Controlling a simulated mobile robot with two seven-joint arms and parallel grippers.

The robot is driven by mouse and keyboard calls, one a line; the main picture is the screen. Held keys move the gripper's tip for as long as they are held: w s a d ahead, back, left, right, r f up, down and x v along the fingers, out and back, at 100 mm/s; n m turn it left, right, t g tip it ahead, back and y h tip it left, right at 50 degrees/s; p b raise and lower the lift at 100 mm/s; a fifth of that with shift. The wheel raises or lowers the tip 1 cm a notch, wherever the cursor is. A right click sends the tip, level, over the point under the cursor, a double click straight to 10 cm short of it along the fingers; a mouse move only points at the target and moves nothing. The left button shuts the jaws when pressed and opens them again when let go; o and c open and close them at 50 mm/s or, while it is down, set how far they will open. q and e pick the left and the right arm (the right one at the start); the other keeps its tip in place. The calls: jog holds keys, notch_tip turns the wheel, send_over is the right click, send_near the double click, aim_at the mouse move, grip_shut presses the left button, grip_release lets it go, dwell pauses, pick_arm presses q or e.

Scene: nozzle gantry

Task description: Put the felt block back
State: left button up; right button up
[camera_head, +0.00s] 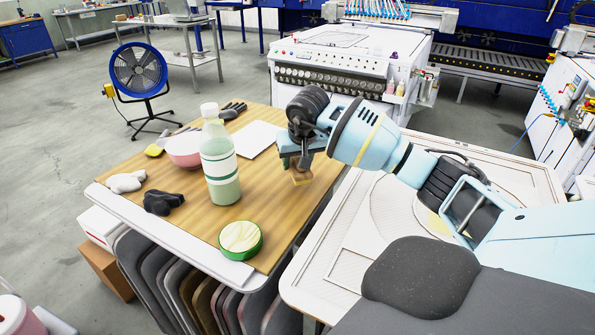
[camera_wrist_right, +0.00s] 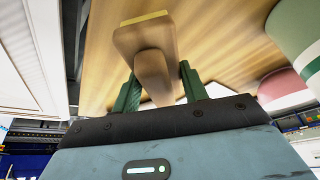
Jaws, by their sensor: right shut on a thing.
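The felt block (camera_head: 301,178) is a small wooden block with a handle and a thin yellowish layer on its face. My right gripper (camera_head: 298,164) is shut on its handle, near the right edge of the wooden table. The right wrist view shows the block (camera_wrist_right: 144,38), its handle between the green fingers of the gripper (camera_wrist_right: 161,88). The block appears to be over the tabletop; whether it touches the top I cannot tell. My left gripper is not in view.
The wood between bottle and gripper is clear. A white panelled surface (camera_head: 335,255) adjoins at right.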

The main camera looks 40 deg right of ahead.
aim_at(297, 171)
jog(key=shift+f, duration=1.7)
jog(key=shift+f, duration=0.15)
jog(key=o, duration=0.9)
jog(key=v, duration=1.2)
jog(key=shift+p, duration=0.35)
